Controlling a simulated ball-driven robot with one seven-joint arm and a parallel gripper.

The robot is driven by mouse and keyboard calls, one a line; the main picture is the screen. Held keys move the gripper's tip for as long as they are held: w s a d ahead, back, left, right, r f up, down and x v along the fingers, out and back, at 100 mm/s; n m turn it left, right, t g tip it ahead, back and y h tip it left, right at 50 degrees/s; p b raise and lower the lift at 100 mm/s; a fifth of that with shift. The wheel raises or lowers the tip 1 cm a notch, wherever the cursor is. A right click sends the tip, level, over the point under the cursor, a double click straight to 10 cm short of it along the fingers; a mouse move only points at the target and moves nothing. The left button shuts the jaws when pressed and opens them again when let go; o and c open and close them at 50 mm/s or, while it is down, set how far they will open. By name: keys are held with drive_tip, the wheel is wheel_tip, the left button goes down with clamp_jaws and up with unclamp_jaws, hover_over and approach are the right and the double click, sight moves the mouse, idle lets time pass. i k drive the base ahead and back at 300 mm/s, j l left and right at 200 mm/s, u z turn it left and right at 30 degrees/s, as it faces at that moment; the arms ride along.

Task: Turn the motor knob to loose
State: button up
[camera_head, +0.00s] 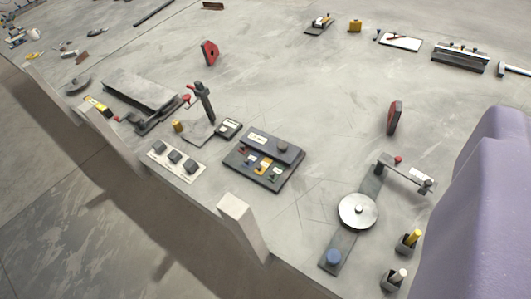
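I cannot tell for sure which part is the motor knob. A blue round knob (333,257) sits at the near end of a dark flat bar (341,240), which also carries a round silver disc (357,211). A dark round knob (282,146) sits on a grey control panel (262,160) with small coloured parts, left of the disc. I cannot read the setting of either knob. A smooth purple part of my own body fills the right side. My gripper's fingers do not show, and nothing visible touches either knob.
A bracket with a red knob (398,160) stands beyond the disc. Two small holders with a yellow-topped (413,236) and a pale-topped peg (399,275) stand near the purple part. A raised block (242,226) rises at the near edge. Bare grey surface lies behind the panel.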

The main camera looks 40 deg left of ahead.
sight(282, 145)
drive_tip(key=i+j, duration=0.35)
drive_tip(key=j, duration=0.15)
drive_tip(key=i+j, duration=0.3)
drive_tip(key=j, duration=0.2)
drive_tip(key=i+j, duration=0.35)
drive_tip(key=j, duration=0.1)
